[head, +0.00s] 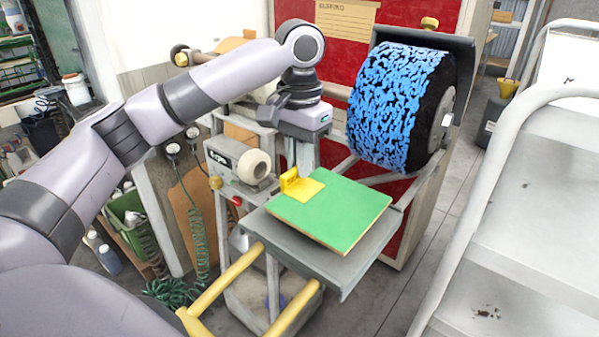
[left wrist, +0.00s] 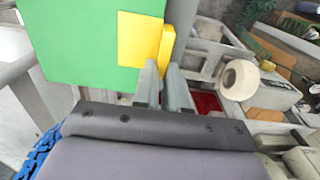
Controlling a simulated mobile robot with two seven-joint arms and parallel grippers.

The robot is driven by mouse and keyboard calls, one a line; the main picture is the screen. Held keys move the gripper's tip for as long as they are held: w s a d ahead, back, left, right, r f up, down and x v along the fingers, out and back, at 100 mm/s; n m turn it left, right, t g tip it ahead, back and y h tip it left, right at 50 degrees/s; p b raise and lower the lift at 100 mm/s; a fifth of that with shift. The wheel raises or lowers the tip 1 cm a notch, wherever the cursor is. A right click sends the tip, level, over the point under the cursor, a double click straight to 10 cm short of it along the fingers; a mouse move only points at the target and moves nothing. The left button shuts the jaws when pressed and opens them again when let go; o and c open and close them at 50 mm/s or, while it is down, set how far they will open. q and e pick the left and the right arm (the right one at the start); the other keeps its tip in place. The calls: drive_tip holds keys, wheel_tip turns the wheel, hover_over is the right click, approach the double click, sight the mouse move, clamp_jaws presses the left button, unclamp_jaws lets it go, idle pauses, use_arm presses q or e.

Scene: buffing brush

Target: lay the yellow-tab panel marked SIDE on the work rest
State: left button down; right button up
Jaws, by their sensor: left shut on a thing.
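A green square panel (head: 332,212) with a yellow tab (head: 302,188) at its far left corner is over the grey work rest (head: 362,270). It lies roughly flat over the plate, turned slightly; I cannot tell whether it touches all over. No SIDE marking is legible. My left gripper (head: 294,172) points down at the tab and is shut on it. In the left wrist view the fingers (left wrist: 163,72) meet the yellow tab (left wrist: 146,42) at the edge of the green panel (left wrist: 88,50). My right gripper is not in view.
A blue-and-black buffing brush (head: 398,105) stands just behind the rest, before a red machine panel. Yellow bars (head: 222,290) extend from the rest's near side. A grey-white stepped structure (head: 530,230) fills the right. A knob unit (head: 240,165) stands left of the rest.

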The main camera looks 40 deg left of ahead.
sight(299, 181)
use_arm(q)
drive_tip(key=shift+f, duration=1.45)
drive_tip(key=c, duration=1.2)
unclamp_jaws()
drive_tip(key=shift+f, duration=0.1)
wheel_tip(299, 181, up, 12)
drive_tip(key=shift+r, duration=0.1)
